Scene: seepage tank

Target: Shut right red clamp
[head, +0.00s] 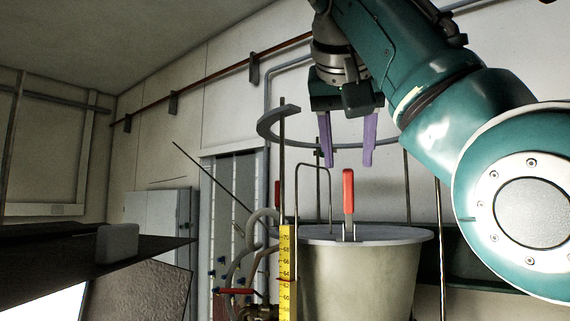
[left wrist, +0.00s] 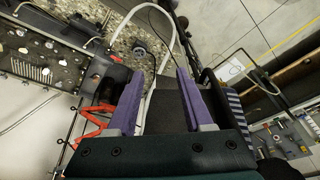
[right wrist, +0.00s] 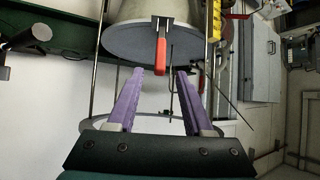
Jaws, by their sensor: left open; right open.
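The red clamp handle (head: 348,190) stands upright at the near rim of the grey tank (head: 360,275), above its flat lid. It also shows in the right wrist view (right wrist: 161,55). My right gripper (head: 348,160) is open and empty, pointing down, with its purple fingers just above the handle. In the right wrist view, the handle's end lies near the gap between the fingertips (right wrist: 160,72); I cannot tell whether they touch. My left gripper (left wrist: 160,75) is open in the left wrist view, with nothing seen between its fingers. It is not in the head view.
A yellow scale (head: 287,270) stands upright left of the tank. A curved metal ring (head: 275,122) and thin rods surround the space above the tank. A red lever (head: 238,291) and hoses lie lower left. Orange-red parts (left wrist: 95,122) show beside my left gripper.

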